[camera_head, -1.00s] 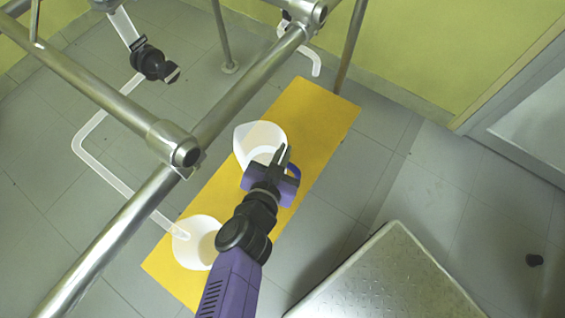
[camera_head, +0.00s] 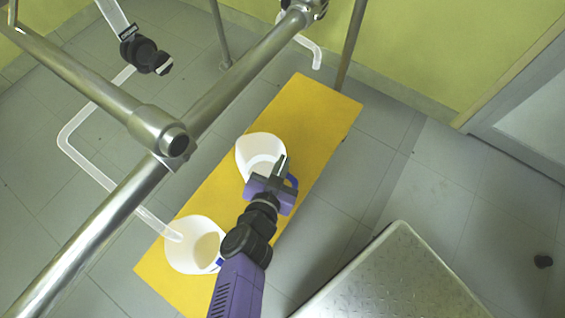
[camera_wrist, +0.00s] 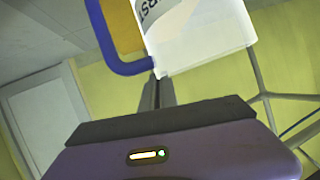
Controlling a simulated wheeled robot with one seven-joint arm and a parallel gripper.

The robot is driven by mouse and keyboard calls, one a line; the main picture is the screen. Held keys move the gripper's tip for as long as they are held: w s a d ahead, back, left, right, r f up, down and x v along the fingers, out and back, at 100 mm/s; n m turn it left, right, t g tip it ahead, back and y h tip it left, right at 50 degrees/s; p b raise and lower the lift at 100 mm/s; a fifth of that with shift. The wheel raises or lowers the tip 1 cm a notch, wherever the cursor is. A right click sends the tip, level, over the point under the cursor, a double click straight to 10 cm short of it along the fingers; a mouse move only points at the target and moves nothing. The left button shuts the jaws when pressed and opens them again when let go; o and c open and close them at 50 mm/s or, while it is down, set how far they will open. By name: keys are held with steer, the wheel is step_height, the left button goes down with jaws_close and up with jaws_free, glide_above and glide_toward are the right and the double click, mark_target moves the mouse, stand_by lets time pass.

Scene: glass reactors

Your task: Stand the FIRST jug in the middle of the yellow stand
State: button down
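The FIRST jug (camera_head: 247,152) is white and translucent with a blue handle (camera_head: 293,180). In the head view it is over the middle part of the yellow stand (camera_head: 315,110); I cannot tell whether its base touches the stand. In the wrist view part of its label shows on the jug (camera_wrist: 200,40), with the handle (camera_wrist: 120,66) beside it. My gripper (camera_head: 281,165) is at the handle side, its fingers (camera_wrist: 157,90) close together on the jug's handle; the exact grip is partly hidden.
A second white jug (camera_head: 190,258) stands on the near end of the stand, with a clear tube (camera_head: 150,218) reaching into it. Metal frame pipes (camera_head: 110,225) cross at left. A metal platform (camera_head: 395,280) is at lower right. The stand's far end is bare.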

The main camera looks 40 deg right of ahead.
steer(key=c, duration=1.6)
jaws_free()
steer(key=p+v, duration=0.4)
steer(key=v, duration=0.8)
steer(key=shift+s, duration=0.1)
